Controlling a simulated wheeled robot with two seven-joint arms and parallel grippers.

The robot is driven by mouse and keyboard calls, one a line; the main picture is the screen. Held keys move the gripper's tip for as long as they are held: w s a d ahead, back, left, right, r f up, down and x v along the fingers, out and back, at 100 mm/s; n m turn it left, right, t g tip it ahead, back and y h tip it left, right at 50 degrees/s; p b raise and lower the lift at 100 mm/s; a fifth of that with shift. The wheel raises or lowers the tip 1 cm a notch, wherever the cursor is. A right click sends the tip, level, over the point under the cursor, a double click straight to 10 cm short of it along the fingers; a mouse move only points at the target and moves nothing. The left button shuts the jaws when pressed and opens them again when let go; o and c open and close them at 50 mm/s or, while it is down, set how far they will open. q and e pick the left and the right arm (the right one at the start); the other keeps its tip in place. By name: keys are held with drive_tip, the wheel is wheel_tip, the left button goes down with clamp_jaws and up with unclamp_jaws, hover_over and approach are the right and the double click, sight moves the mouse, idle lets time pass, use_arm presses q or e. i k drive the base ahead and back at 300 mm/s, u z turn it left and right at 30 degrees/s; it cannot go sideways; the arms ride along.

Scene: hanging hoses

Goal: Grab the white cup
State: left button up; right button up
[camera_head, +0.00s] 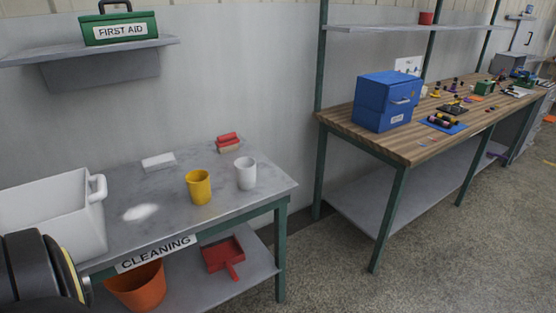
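The white cup (246,173) stands upright on the grey cleaning table (165,222), near its right end. A yellow cup (199,187) stands just to its left and a little nearer to me. The white cup is empty of any grip and nothing touches it. A dark rounded part at the lower left looks like a piece of my own arm. Neither of my grippers shows in this view.
A white bin (55,222) stands at the table's left end. A red brush (228,143) and a white block (158,162) lie at the back. Below are an orange bucket (138,288) and a red dustpan (224,256). A wooden workbench (375,142) stands to the right.

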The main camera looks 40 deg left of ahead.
sight(246, 174)
drive_tip(key=u, duration=0.7)
drive_tip(key=i, duration=1.05)
drive_tip(key=u, duration=1.15)
